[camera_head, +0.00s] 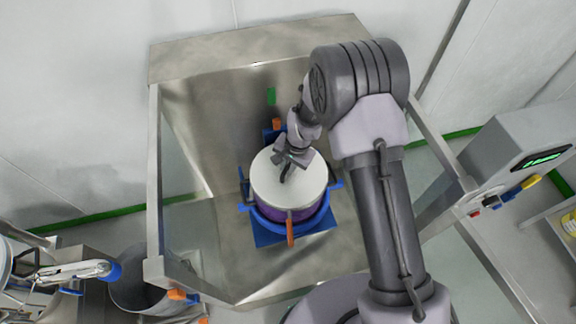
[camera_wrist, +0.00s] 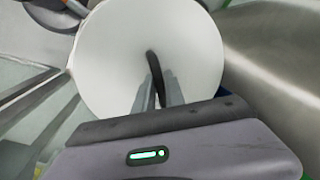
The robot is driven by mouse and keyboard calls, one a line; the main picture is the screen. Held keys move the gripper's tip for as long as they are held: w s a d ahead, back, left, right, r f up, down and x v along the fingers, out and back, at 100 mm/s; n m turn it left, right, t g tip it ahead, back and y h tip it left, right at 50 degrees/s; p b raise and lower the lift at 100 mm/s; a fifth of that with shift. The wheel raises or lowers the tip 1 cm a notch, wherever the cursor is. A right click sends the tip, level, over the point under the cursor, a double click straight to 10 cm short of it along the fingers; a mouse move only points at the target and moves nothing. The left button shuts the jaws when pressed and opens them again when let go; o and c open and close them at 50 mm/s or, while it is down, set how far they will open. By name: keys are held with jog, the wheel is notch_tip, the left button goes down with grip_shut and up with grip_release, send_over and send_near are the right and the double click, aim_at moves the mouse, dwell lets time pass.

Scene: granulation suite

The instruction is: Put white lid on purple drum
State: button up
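The round white lid (camera_head: 268,183) covers the top of the purple drum (camera_head: 300,214), whose side shows below the lid's edge. In this view I cannot tell whether the lid sits fully on the rim or just above it. The drum stands in a blue cradle (camera_head: 270,239) with orange clamps (camera_head: 290,230). My gripper (camera_head: 287,166) is over the lid's middle. In the wrist view, the lid (camera_wrist: 110,60) fills the middle, and its dark curved handle (camera_wrist: 154,68) lies between my two close fingers (camera_wrist: 158,92). The drum is hidden there.
A steel-walled enclosure (camera_head: 155,180) surrounds the cradle. A grey control cabinet (camera_head: 520,150) with a display stands at the right. A steel vessel (camera_head: 140,290) and other equipment stand at the lower left. The steel floor around the cradle is clear.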

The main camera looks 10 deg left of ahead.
aim_at(297, 177)
jog(key=o, duration=0.4)
jog(key=shift+r, duration=0.1)
jog(key=d+r, duration=0.1)
jog(key=r, duration=0.4)
jog(key=d+r+p, duration=0.1)
jog(key=r, duration=0.5)
jog(key=s+d+r, duration=0.1)
jog(key=r, duration=0.5)
jog(key=shift+s+p, duration=0.1)
jog(key=shift+p, duration=0.2)
